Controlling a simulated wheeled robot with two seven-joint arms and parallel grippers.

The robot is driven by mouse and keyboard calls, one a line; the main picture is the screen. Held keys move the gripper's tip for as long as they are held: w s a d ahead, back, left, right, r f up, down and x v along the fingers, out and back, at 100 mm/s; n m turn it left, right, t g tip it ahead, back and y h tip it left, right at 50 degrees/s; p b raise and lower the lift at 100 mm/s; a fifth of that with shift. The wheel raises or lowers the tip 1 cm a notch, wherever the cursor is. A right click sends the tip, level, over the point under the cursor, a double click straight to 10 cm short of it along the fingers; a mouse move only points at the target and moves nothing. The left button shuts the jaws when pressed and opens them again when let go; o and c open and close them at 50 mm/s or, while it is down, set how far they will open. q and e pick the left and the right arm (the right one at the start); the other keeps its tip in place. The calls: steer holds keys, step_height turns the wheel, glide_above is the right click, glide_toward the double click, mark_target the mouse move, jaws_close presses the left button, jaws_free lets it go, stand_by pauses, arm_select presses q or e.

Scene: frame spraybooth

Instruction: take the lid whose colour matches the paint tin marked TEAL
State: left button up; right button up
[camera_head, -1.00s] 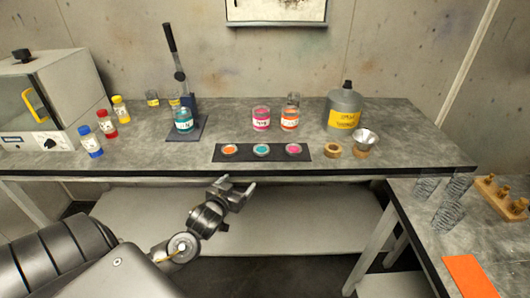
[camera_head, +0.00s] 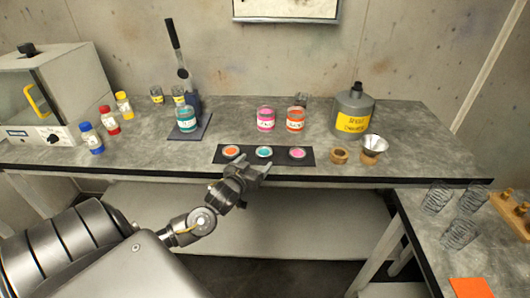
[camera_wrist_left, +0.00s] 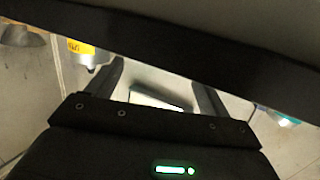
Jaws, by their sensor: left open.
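A teal lid (camera_head: 264,152) lies between an orange lid (camera_head: 231,151) and a pink lid (camera_head: 297,152) on a black strip (camera_head: 281,158) at the bench's front. A teal paint tin (camera_head: 187,122) stands on the base of a lever press; its label is too small to read. My left gripper (camera_head: 250,165) is open and empty, at the bench's front edge just in front of the orange and teal lids. In the left wrist view its two fingers (camera_wrist_left: 160,85) are spread apart, partly behind a dark band. My right gripper is not in view.
A pink tin (camera_head: 266,119) and an orange tin (camera_head: 296,120) stand behind the strip. The lever press (camera_head: 181,70) and small bottles (camera_head: 91,139) are at left.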

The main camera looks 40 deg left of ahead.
mark_target(262, 154)
arm_select(q)
steer(key=shift+w+r, duration=0.1)
steer(key=shift+w, duration=0.05)
steer(key=shift+w+r, duration=0.1)
steer(key=shift+w, duration=0.15)
steer(key=x, duration=0.1)
steer(key=p+x, duration=0.1)
steer(key=x, duration=0.1)
steer(key=shift+w+a+r, duration=0.1)
steer(key=shift+w+a, duration=0.05)
steer(key=shift+w, duration=0.7)
steer(key=c, duration=1)
steer(key=shift+c, duration=0.2)
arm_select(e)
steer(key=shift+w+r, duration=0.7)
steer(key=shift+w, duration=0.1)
